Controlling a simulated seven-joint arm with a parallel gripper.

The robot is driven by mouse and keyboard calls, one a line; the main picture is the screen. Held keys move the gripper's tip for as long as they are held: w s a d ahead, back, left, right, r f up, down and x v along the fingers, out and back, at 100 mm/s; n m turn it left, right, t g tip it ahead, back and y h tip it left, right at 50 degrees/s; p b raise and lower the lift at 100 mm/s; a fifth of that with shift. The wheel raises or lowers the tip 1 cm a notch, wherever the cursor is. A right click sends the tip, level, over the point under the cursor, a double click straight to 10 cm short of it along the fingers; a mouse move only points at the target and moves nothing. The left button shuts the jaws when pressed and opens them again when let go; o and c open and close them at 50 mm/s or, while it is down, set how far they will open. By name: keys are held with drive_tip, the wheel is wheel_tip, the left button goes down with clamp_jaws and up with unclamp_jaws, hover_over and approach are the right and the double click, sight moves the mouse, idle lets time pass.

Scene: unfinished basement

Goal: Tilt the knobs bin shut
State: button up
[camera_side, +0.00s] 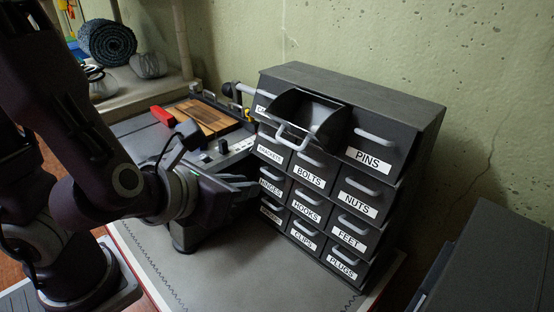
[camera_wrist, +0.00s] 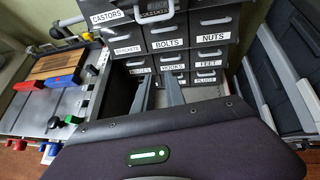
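The top middle bin (camera_side: 325,120) of the dark grey cabinet (camera_side: 390,95) is tilted out, its open top showing and its handle (camera_side: 291,138) hanging low in front. It sits between the bins labelled castors and pins; I take it for the knobs bin, though its label is not readable. In the wrist view the bin (camera_wrist: 155,14) shows at the top edge, partly cut off. My gripper (camera_side: 250,187) is below and left of it, in front of the lower left bins. Its two fingers (camera_wrist: 157,92) are apart with nothing between them. No contact with the tilted bin shows.
The pins bin (camera_side: 376,150) and the lower rows, such as bolts (camera_side: 309,175) and nuts (camera_side: 357,198), look shut. A tool tray with a wooden block (camera_side: 205,118) and red item (camera_side: 163,116) lies left. A dark case (camera_side: 500,260) stands right. Bare mat lies in front.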

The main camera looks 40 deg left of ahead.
drive_tip(key=r+m+h, duration=0.1)
drive_tip(key=r+h, duration=0.1)
drive_tip(key=r, duration=0.1)
drive_tip(key=shift+a+r, duration=0.15)
drive_tip(key=shift+a, duration=0.05)
clamp_jaws()
drive_tip(key=x, duration=1)
drive_tip(key=r, duration=0.4)
drive_tip(key=shift+w+d+r, duration=0.1)
drive_tip(key=shift+w, duration=0.3)
